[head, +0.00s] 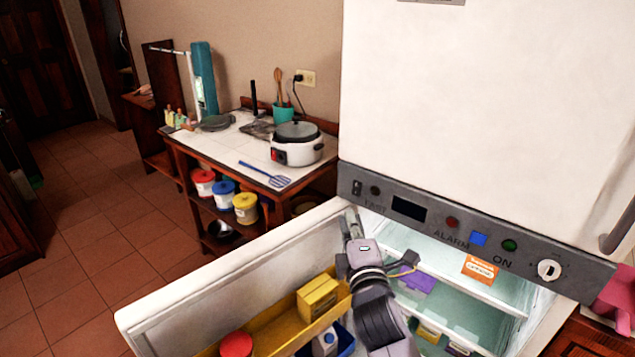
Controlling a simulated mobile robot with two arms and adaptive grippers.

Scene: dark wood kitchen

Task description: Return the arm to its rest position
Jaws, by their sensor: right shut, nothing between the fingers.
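My right gripper (352,222) is shut and empty. It points up and away from me at the opening of the white fridge, by the far part of the open fridge door (230,275). My right arm comes in from the bottom of the head view and crosses in front of the gap between door and shelves. I cannot tell whether the gripper touches the door. My left gripper is not in view.
The yellow door shelf (275,333) holds a yellow box (318,297) and a red-lidded item (236,344). Fridge shelves lie right of my arm, under the control panel (470,232). Beyond the door stands a counter with a rice cooker (297,145).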

